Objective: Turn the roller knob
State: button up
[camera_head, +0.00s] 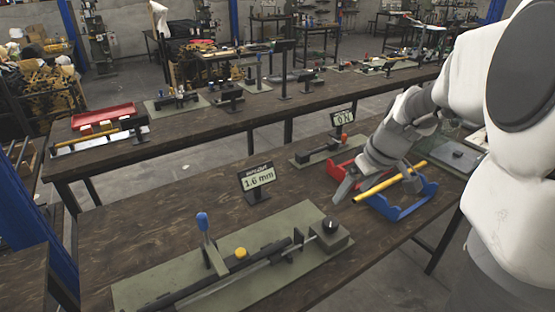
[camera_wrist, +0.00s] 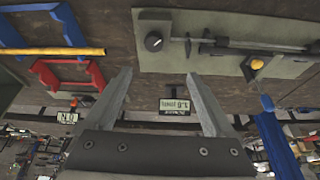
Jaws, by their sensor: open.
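The roller knob (camera_head: 330,225) is a small black round knob with a pale mark, on a grey-green block at the right end of a long base plate (camera_head: 140,291). It also shows in the wrist view (camera_wrist: 153,41), upside down relative to the head view, just beyond the fingertips. My gripper (camera_head: 377,186) is open and empty above the table, to the right of and behind the knob in the head view. Its two fingers spread apart in the wrist view (camera_wrist: 158,76). Nothing touches the knob.
A blue-handled lever (camera_head: 203,222) and a yellow knob (camera_head: 241,253) stand on the same plate. A "1.6 mm" sign (camera_head: 258,179) stands behind it. Blue (camera_head: 403,213) and red (camera_head: 341,172) stands and a yellow bar (camera_head: 391,181) are close to my gripper.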

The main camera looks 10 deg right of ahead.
jog(key=d, duration=0.2)
jog(key=b, duration=0.2)
send_near(331, 222)
jog(key=x, duration=0.8)
jog(key=shift+w+f, duration=0.2)
jog(key=shift+f, duration=0.15)
jog(key=c, duration=1.4)
